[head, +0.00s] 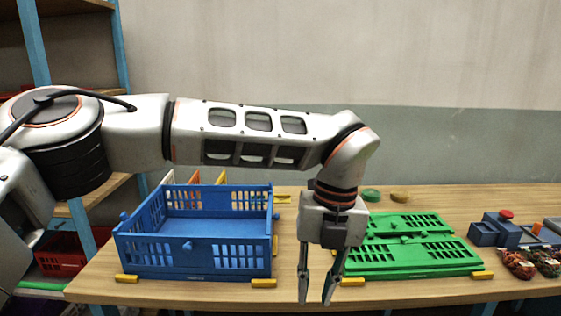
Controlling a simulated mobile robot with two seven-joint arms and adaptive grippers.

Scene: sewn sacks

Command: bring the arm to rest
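My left arm comes in from the left and reaches across the view above the wooden table (400,292). My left gripper (316,300) points straight down, with its two fingers apart and nothing between them. It hangs between the blue crate and the green crate and covers part of the green one's left side. My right gripper is not in view.
An open, empty-looking blue crate (195,264) stands on the left with yellow blocks at its corners. A flat, folded green crate (415,269) lies on the right. Blue bins (500,232) and netted red sacks (518,264) are at the far right. Shelving (32,40) stands at left.

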